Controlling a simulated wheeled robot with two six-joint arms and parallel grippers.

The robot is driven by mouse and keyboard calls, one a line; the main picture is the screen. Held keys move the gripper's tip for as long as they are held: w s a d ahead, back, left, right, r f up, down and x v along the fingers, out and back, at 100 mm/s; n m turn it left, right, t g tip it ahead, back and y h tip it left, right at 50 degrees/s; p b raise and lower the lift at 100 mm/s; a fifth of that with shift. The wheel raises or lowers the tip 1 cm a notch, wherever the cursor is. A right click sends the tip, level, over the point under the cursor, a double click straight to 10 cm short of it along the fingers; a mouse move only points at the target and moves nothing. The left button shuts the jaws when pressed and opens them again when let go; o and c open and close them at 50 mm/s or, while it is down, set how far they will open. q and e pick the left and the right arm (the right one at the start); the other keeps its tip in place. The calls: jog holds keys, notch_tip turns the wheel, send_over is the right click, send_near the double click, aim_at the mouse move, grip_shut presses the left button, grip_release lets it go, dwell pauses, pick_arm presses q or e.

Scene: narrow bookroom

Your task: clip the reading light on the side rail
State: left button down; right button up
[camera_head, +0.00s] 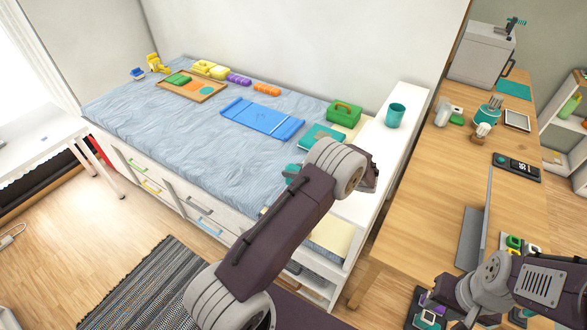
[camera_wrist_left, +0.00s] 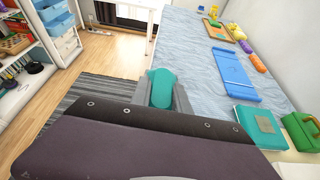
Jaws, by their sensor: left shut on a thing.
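The teal reading light (camera_head: 291,172) is mostly hidden behind my left arm in the head view. In the left wrist view the teal light (camera_wrist_left: 161,88) sits between the two grey fingers of my left gripper (camera_wrist_left: 162,98), which is shut on it. The head view shows this gripper (camera_head: 292,176) only in part, over the near side of the bed. The white side rail (camera_head: 150,163) runs along the bed's front edge above the drawers. I cannot tell whether the light touches the rail. My right arm is at the lower right over the desk; its fingertips cannot be made out.
On the bed lie a blue folded mat (camera_head: 262,119), a teal book (camera_head: 321,137), a green box (camera_head: 343,113) and a toy tray (camera_head: 192,90). A teal cup (camera_head: 396,115) stands on the white ledge. The wooden desk (camera_head: 420,210) is at right. A striped rug (camera_head: 150,285) lies on the floor.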

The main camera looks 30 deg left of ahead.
aim_at(290, 183)
pick_arm(q)
jog(key=shift+s+d, duration=0.25)
jog(key=shift+d, duration=0.05)
jog(key=shift+w+a, duration=0.1)
jog(key=shift+f, duration=0.1)
jog(key=shift+f+b, duration=0.5)
jog(key=shift+f, duration=0.05)
jog(key=shift+f+b, duration=1.25)
jog(key=shift+f, duration=0.7)
